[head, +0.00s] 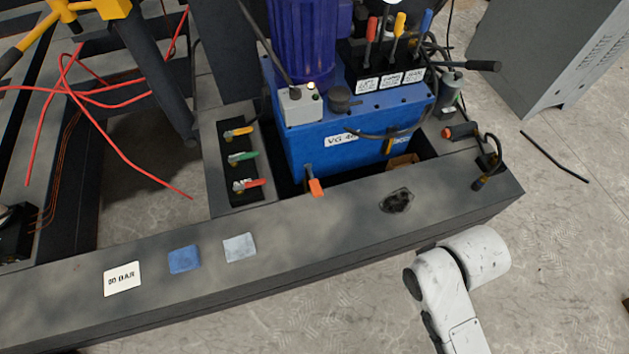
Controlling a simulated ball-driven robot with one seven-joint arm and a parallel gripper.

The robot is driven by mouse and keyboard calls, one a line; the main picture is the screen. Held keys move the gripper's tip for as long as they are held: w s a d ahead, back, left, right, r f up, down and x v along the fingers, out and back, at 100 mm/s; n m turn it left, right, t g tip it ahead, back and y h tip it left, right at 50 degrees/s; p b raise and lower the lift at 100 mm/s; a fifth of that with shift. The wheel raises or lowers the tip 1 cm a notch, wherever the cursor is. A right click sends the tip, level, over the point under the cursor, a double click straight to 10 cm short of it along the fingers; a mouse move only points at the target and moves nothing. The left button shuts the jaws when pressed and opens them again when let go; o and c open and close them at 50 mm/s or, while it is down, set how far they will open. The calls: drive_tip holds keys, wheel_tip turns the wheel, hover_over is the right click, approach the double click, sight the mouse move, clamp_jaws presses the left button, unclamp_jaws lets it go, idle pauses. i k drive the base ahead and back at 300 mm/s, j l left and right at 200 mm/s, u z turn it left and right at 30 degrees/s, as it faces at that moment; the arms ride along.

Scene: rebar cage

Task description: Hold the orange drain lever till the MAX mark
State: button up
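A blue hydraulic tank (350,115) labelled "VG 46" sits in a recess of the dark frame. A lever with an orange handle (315,187) hangs at the tank's lower front, by the frame's edge. A narrow orange-yellow strip (390,140) is on the tank's front at the right; no MAX mark can be read at this size. My gripper is out of view; only a white part of my arm shows at the lower right, well apart from the lever.
Yellow (238,132), green (242,156) and red (249,184) valve handles stand left of the tank. Red, yellow and blue levers top it. A "80 BAR"-like card (122,279) and two cloths lie on the front beam (310,229). A grey cabinet (560,50) stands right.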

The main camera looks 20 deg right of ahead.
sight(316, 189)
drive_tip(key=i+l+u, duration=0.2)
drive_tip(key=i+l, duration=0.15)
drive_tip(key=i+l+u, duration=0.2)
drive_tip(key=l, duration=0.3)
drive_tip(key=i, duration=0.05)
